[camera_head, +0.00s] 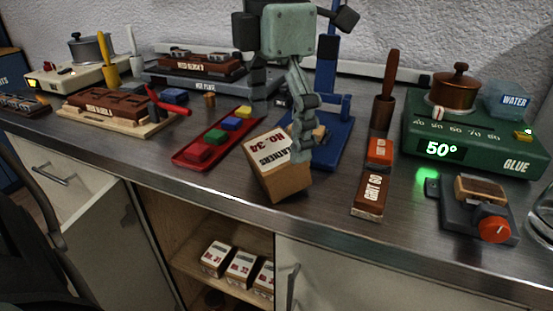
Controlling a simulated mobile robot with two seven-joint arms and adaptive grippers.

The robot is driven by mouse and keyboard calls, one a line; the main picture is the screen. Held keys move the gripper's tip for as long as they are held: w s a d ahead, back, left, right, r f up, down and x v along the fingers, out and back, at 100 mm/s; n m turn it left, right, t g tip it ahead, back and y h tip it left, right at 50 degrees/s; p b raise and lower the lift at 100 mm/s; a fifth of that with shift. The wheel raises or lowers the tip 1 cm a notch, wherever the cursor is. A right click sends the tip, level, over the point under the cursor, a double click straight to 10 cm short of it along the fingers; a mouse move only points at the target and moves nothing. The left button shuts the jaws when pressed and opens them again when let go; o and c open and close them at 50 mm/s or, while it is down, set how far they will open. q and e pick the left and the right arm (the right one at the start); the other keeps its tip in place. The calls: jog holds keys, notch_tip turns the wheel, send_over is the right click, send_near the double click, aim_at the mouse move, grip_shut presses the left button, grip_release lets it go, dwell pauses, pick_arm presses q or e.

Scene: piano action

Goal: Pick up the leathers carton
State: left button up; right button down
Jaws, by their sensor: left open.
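The leathers carton (283,185), a brown box with a white label reading "LEATHERS No. 34", is near the front edge of the counter (335,203), in the middle of the view. It looks tilted; I cannot tell whether its base rests flat. My left gripper (303,143) comes down from above at the carton's right rear side. It is open, with one jointed grey finger overlapping the carton's upper right edge. The other fingertip is hidden, and contact is unclear. My right gripper is not in view.
A red tray (181,158) with coloured blocks lies left of the carton, and a blue stand (333,152) is close behind. Right are a labelled block (371,194) and the green glue heater (475,152). An open shelf below holds small white-labelled boxes (217,258).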

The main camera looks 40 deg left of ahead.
aim_at(276, 146)
pick_arm(q)
jog(key=f, duration=0.2)
jog(key=shift+s+f, duration=0.2)
jog(key=shift+f, duration=0.75)
jog(key=shift+w, duration=0.1)
jog(key=c, duration=1.4)
jog(key=shift+o, duration=0.2)
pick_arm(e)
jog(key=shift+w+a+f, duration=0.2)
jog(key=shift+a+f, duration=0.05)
pick_arm(q)
jog(key=shift+r, duration=0.15)
